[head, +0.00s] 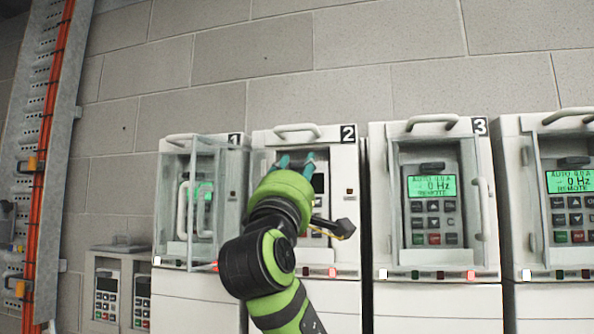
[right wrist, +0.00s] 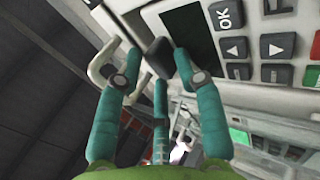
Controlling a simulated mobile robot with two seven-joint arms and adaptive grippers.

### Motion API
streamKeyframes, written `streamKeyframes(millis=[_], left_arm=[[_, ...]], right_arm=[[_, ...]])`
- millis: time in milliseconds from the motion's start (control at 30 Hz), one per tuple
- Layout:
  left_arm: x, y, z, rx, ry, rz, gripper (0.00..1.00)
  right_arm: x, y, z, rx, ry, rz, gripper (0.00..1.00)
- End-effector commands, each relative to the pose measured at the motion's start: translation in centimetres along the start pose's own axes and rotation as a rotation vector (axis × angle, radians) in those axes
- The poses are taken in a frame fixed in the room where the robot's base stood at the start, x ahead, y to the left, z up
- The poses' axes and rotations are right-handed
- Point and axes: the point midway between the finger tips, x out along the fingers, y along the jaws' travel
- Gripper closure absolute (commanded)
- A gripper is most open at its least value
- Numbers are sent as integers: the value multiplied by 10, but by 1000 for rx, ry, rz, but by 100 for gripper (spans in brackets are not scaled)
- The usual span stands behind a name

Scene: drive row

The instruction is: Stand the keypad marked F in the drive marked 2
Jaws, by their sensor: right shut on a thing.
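The drive marked 2 (head: 348,240) is a white cabinet on the wall, with its number at the top right. My right gripper (head: 296,163) is in front of its bay, and in the right wrist view its fingers (right wrist: 158,62) are shut on the black tab at the top of a keypad (right wrist: 247,75). The keypad has a dark screen and grey keys; part of it shows at drive 2 (head: 317,184). My gripper and arm hide most of it, so I cannot tell whether it is fully seated. The letter F is not visible. My left gripper is not in view.
A clear door (head: 219,195) stands out in front of drive 1 at the left. Drive 3 (head: 380,150) and another drive (head: 518,150) hold keypads with green screens. A low holder (head: 122,262) with keypads is at lower left. Orange cables run along the left.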

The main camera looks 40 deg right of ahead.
Motion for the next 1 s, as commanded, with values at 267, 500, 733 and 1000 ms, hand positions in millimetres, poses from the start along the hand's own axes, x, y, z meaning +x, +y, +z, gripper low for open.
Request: streamKeyframes(millis=[267, 500, 733, 1000], left_arm=[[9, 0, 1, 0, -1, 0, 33], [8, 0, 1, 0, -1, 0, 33], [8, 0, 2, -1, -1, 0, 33], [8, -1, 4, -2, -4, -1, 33]], right_arm=[[-6, -7, 0, 1, 0, 2, 92], [-5, -7, 0, 1, 0, 2, 47], [-5, -8, 0, 0, 0, 0, 35], [-12, -8, -1, 0, 1, -1, 35]])
